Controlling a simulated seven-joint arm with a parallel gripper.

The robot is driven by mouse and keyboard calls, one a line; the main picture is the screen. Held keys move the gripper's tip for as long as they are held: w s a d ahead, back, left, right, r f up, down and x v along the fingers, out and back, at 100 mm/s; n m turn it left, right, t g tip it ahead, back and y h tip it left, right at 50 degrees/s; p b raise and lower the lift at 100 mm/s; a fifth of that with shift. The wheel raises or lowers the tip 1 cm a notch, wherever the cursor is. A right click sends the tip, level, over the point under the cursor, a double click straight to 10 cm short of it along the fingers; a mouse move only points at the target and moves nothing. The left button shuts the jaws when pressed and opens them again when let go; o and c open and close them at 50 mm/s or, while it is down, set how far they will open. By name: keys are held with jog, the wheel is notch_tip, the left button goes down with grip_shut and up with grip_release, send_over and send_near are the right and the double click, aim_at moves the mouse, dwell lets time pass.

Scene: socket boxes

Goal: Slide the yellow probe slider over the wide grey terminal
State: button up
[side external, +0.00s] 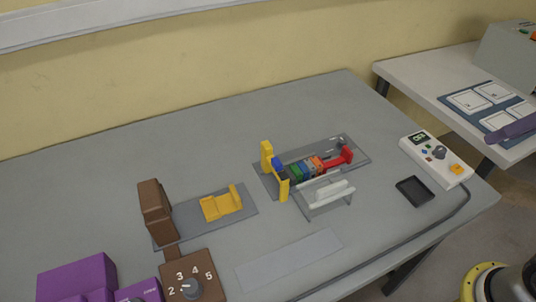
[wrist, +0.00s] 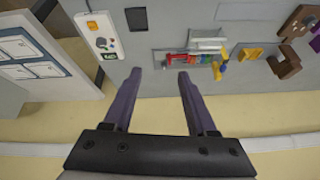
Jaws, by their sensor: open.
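A dark grey rail base (side external: 265,179) carries a row of coloured blocks: blue, green, orange and red. A yellow upright piece (side external: 284,189) stands at its left end, with a taller yellow part behind; this looks like the probe slider. It also shows small in the wrist view (wrist: 217,70). A wide grey terminal cannot be told apart for certain; a small greyish part (side external: 341,141) sits at the rail's far right end. My gripper (wrist: 160,73) is open and empty, away from the rail. A purple bar (side external: 514,131) at the right edge looks like one of its fingers.
A pale block on a clear stand (side external: 328,193) is close in front of the rail. A second yellow piece (side external: 222,204) and a brown block (side external: 155,211) are to the left. A white meter (side external: 437,158) and black tray (side external: 414,191) lie right. The back of the table is clear.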

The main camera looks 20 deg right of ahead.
jog(key=w+a+r, duration=0.3)
jog(key=w+r, duration=0.5)
jog(key=w, duration=0.3)
jog(key=n+g, duration=0.2)
jog(key=g, duration=0.4)
send_over(267, 154)
jog(key=w, duration=0.2)
jog(key=f, duration=2.1)
jog(key=shift+s+d+f, duration=0.1)
jog(key=shift+s+d, duration=0.1)
jog(key=shift+d, duration=0.05)
jog(key=shift+f, duration=0.3)
notch_tip(267, 154, down, 13)
jog(key=shift+r, duration=0.1)
grip_shut()
